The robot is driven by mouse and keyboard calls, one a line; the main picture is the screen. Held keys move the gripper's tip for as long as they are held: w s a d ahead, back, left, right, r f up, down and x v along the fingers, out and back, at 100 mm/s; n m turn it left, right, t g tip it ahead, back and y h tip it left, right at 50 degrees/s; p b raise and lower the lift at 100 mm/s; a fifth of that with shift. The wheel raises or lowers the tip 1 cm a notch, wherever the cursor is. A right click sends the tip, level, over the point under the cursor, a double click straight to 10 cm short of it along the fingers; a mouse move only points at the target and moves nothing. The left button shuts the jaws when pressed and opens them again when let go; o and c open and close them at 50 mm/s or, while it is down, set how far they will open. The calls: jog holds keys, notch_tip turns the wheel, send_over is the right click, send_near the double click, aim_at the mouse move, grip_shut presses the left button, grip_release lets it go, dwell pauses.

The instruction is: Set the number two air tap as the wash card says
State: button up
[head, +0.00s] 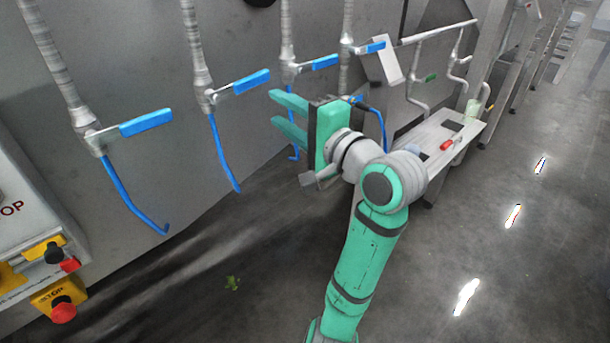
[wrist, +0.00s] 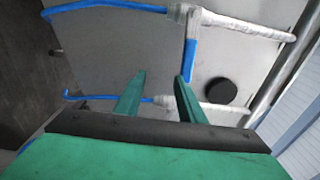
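Several air taps with blue lever handles line the grey machine wall in the head view: the nearest handle (head: 146,123), a second (head: 251,81), a third (head: 325,62) and a farther one (head: 375,47). All stick out to the right from their pipes. No tap numbers are legible. My gripper (head: 276,108) is open and empty, below the second and third handles, fingers pointing left. In the wrist view my gripper (wrist: 157,88) shows both fingers apart, with a blue handle (wrist: 190,62) just beyond the right fingertip; contact cannot be told. No readable wash card shows.
Blue hoses (head: 222,155) hang below the taps. A panel with red stop buttons (head: 63,312) stands at lower left. A light bench (head: 440,138) is behind my arm. A green scrap (head: 232,283) lies on the floor. The floor at right is open.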

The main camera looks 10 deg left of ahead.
jog(key=w+d+f+m+t+h, duration=0.1)
jog(key=f+h, duration=0.1)
jog(key=f, duration=0.6)
jog(key=w+d+f+m+t+h, duration=0.1)
jog(key=d+f+t, duration=0.1)
jog(key=f, duration=0.7)
jog(key=shift+d+h, duration=0.25)
jog(key=shift+h, duration=0.15)
jog(key=shift+c, duration=0.2)
